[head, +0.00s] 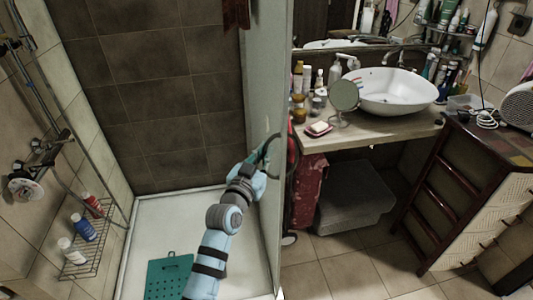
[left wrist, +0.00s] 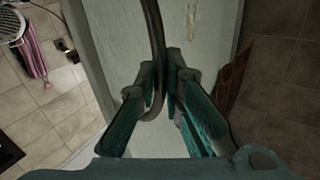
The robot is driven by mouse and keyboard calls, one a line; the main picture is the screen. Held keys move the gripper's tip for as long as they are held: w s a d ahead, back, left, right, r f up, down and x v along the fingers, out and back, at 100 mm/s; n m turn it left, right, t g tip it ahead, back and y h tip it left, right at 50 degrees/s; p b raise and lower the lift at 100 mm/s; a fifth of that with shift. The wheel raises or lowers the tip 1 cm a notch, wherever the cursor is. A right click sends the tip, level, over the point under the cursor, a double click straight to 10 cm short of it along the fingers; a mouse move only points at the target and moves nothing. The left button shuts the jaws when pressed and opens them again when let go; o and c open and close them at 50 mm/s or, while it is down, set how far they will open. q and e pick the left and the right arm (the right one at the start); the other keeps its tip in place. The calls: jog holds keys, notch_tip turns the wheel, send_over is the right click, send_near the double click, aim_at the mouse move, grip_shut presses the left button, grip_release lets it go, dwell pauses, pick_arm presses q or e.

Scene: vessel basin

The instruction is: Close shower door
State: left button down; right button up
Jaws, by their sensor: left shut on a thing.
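The shower door (head: 264,90) is a tall pale panel, seen nearly edge-on between the shower and the washbasin side. It stands open, and the shower tray (head: 150,225) shows uncovered to its left. My left gripper (head: 262,166) is at the door's curved dark handle (head: 270,142). In the left wrist view, the handle (left wrist: 153,40) runs down between the teal fingers of the left gripper (left wrist: 168,75), which are shut on it. The pale door panel (left wrist: 112,45) lies behind the handle. My right gripper is not in view.
A teal slotted mat (head: 168,277) lies in the tray. A wire rack with bottles (head: 85,230) is on the left wall. To the door's right are a counter with a white basin (head: 392,92), a grey box (head: 352,195) beneath, and bare tiled floor.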

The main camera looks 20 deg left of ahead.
pick_arm(q)
jog(key=shift+f, duration=0.45)
jog(key=c, duration=2)
grip_release()
jog(key=shift+s+d, duration=0.1)
jog(key=o, duration=0.3)
jog(key=shift+d, duration=0.1)
jog(key=s, duration=0.7)
jog(key=shift+s+a+r, duration=0.3)
jog(key=shift+s+a, duration=0.1)
jog(key=shift+w+d, duration=0.1)
